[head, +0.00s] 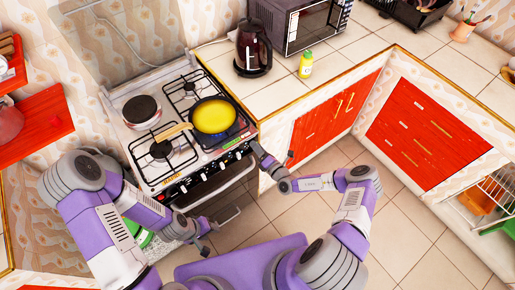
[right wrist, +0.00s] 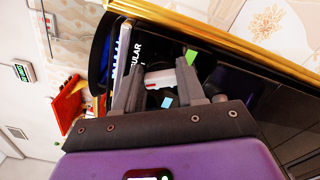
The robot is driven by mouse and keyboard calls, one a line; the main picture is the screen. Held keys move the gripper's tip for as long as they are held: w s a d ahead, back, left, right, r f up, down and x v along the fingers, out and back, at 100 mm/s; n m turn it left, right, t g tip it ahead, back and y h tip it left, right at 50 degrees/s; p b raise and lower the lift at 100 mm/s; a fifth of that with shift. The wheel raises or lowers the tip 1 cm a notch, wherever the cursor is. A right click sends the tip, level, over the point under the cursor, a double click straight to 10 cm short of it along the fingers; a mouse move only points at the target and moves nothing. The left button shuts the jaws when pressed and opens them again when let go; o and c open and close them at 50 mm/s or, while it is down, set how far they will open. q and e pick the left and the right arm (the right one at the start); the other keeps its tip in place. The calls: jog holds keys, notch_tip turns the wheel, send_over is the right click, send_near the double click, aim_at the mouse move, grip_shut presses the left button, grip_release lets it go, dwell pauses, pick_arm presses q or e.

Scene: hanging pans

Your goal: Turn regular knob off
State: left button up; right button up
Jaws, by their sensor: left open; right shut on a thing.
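The stove (head: 150,178) stands at the left in the head view, with a row of pale knobs (head: 204,177) along its dark front panel. My right gripper (head: 254,148) is at the right end of this panel. In the right wrist view, its fingers (right wrist: 158,84) are shut on a pale knob (right wrist: 158,77) with a red mark. Lettering ending in "ULAR" shows on the dark panel beside it. The fingers cover part of the knob, and I cannot tell its exact turn. My left gripper (head: 226,222) is open and empty, low in front of the stove.
A yellow pan (head: 213,116) sits on a right burner, its handle pointing left. A round dark lid or plate (head: 141,111) is at the back left. The kettle (head: 253,47), microwave (head: 305,22) and yellow bottle (head: 306,64) stand on the tiled counter.

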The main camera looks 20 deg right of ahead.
jog(key=m+b, duration=0.1)
jog(key=m, duration=0.4)
jog(key=shift+f, duration=0.2)
jog(key=shift+m, duration=0.4)
jog(key=o, duration=1.1)
jog(key=shift+c, duration=0.2)
jog(key=v, duration=0.7)
jog(key=shift+s+p, duration=0.3)
jog(key=shift+r, duration=0.1)
